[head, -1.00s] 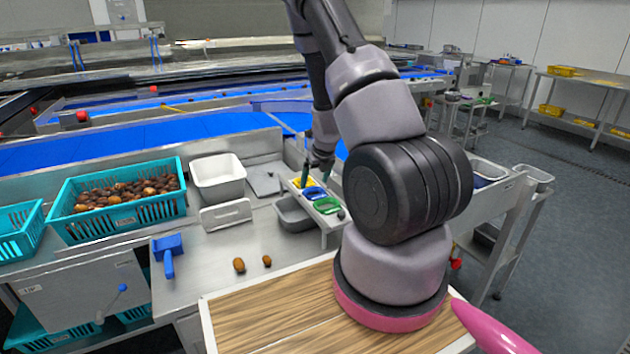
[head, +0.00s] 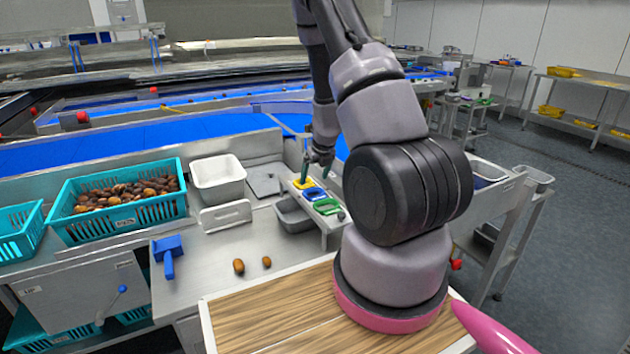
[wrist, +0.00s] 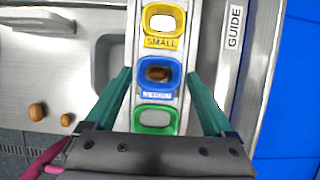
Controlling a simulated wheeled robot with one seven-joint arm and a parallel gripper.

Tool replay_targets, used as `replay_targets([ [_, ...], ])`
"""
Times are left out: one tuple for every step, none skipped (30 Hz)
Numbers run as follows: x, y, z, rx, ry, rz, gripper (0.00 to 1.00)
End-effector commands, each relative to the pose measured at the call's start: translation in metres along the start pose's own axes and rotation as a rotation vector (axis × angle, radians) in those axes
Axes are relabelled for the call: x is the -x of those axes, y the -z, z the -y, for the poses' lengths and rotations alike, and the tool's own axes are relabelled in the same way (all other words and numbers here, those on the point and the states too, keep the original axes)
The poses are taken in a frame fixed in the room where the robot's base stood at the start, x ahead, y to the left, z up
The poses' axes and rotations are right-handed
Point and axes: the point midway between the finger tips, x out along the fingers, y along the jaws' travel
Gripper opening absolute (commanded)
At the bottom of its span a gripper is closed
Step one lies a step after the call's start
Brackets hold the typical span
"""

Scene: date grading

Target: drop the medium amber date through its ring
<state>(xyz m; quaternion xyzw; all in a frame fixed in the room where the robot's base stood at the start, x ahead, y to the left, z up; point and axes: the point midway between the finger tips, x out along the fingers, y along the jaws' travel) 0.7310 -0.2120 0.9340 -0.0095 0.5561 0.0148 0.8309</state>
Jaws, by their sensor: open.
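The blue ring (wrist: 159,90) sits in the middle of the ring rack, between the yellow ring (wrist: 163,33) labelled SMALL and the green ring (wrist: 154,130). A brown-amber date (wrist: 158,73) shows inside the blue ring's opening; its exact depth is unclear. The blue ring's label is too blurred to read surely. My gripper (wrist: 159,77) is open above the rack, one green finger on either side of the blue ring, with nothing held.
Two brown dates (head: 239,266) (head: 266,262) lie on the steel bench. A teal crate of dates (head: 120,220) and a white tub (head: 218,178) stand at the left. A GUIDE strip (wrist: 234,40) runs along the rack.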

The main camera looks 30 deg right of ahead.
Motion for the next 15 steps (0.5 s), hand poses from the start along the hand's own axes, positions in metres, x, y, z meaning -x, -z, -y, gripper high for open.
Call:
replay_targets([
  [0.005, -0.002, 0.0, 0.0, 0.0, 0.003, 0.88],
  [0.007, -0.003, 0.0, 0.0, 0.001, 0.003, 0.88],
  [0.01, -0.004, 0.001, 0.0, 0.002, 0.003, 0.88],
  [0.012, -0.005, 0.001, 0.0, 0.002, 0.003, 0.88],
  [0.014, -0.006, 0.001, 0.0, 0.001, 0.003, 0.88],
  [0.017, -0.007, 0.0, -0.001, -0.001, 0.002, 0.88],
  [0.019, -0.008, 0.0, -0.001, -0.001, 0.001, 0.88],
  [0.022, -0.009, 0.0, -0.001, -0.001, 0.001, 0.88],
  [0.025, -0.01, 0.0, -0.001, -0.001, 0.001, 0.88],
  [0.027, -0.011, 0.0, 0.0, -0.001, 0.001, 0.88],
  [0.029, -0.012, 0.0, -0.001, -0.001, 0.001, 0.88],
  [0.031, -0.013, 0.0, 0.0, -0.001, 0.001, 0.88],
  [0.033, -0.014, 0.0, 0.0, 0.0, 0.002, 0.88],
  [0.034, -0.014, 0.001, -0.001, 0.001, 0.002, 0.88],
  [0.036, -0.015, 0.001, 0.001, 0.002, 0.001, 0.88],
])
